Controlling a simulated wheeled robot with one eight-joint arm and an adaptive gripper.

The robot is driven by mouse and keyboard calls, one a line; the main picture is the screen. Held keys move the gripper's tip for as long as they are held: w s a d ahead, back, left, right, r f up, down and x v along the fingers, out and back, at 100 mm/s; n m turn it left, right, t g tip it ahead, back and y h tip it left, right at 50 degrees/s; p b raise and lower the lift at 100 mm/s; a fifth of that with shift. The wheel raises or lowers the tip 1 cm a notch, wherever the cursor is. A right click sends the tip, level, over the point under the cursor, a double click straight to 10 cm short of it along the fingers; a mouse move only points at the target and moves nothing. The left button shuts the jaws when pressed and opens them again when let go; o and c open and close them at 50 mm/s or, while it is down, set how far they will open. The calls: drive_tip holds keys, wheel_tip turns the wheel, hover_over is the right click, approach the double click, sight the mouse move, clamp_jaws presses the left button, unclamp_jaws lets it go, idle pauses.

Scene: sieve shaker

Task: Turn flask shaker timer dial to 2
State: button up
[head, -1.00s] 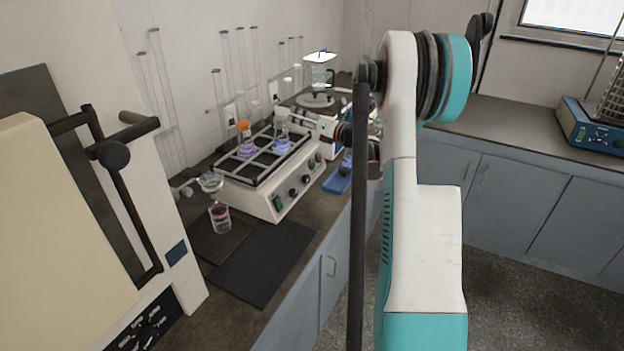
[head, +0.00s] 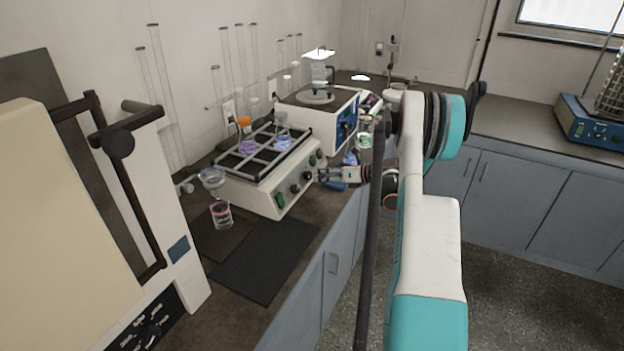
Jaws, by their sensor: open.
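The flask shaker (head: 252,196) is a white box on the left counter. Its rack platform holds flasks with purple (head: 247,146) and blue (head: 283,142) liquid. Its front panel has a green switch (head: 280,199) and dark dials, one of them (head: 295,189) near the middle and another (head: 307,176) farther right. My gripper (head: 319,175) is open and points left at the panel, close to the right-hand dial. I cannot tell whether it touches the dial. The dial markings are too small to read, and which dial is the timer cannot be told.
A white device with a round plate (head: 352,104) stands behind the shaker. A beaker of pink liquid (head: 221,216) and a dark mat (head: 262,262) are in front. A large beige machine (head: 60,220) fills the left. A blue-fronted device (head: 592,125) sits on the right counter.

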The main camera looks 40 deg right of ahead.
sight(310, 175)
drive_tip(key=b+x, duration=0.1)
drive_tip(key=x, duration=0.5)
drive_tip(key=c, duration=1.1)
